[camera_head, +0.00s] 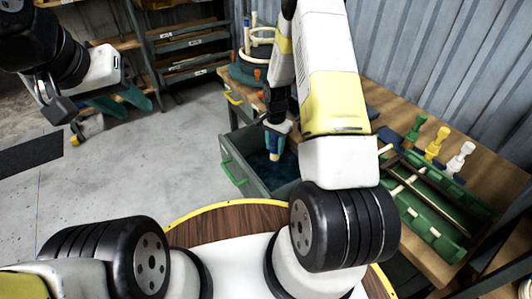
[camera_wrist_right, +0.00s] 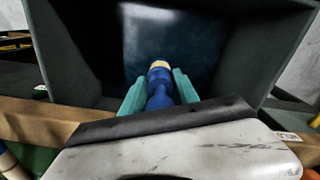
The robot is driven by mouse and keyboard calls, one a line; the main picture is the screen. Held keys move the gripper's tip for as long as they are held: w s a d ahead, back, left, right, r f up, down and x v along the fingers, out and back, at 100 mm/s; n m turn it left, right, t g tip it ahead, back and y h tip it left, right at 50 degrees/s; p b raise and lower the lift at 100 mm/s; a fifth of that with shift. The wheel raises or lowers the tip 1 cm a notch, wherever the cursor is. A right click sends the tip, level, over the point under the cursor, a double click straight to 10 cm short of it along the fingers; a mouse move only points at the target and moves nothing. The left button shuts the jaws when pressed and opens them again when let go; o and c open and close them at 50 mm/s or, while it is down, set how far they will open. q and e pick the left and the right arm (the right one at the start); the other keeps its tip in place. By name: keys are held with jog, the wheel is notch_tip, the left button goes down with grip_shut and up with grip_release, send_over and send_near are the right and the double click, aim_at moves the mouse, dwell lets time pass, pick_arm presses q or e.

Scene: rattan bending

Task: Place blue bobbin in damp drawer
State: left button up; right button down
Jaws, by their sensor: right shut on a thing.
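The blue bobbin (camera_head: 276,143) is upright between the fingers of my right gripper (camera_head: 274,132). The wrist view shows the bobbin (camera_wrist_right: 159,88) with its pale tip pointing into the drawer, and teal fingers (camera_wrist_right: 159,92) shut on its sides. The damp drawer (camera_head: 239,150) is pulled open, with a green handle on its front and a dark blue bottom. The bobbin is over the drawer opening; whether its tip touches the bottom is unclear. The wrist view shows the drawer's dark walls (camera_wrist_right: 72,52) around it. My left gripper (camera_head: 122,104) hangs far left, apparently open and empty.
On the wooden bench, green (camera_head: 415,131), yellow (camera_head: 437,143) and white (camera_head: 459,158) bobbins stand behind a green rack (camera_head: 431,216). A round form with pale rattan (camera_head: 258,50) stands at the bench's far end. Shelves (camera_head: 187,48) stand behind. The floor left of the drawer is clear.

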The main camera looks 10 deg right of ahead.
notch_tip(320, 180, down, 10)
jog(key=shift+f, duration=0.1)
dwell(0.4)
jog(key=shift+f, duration=0.15)
jog(key=c, duration=0.9)
grip_release()
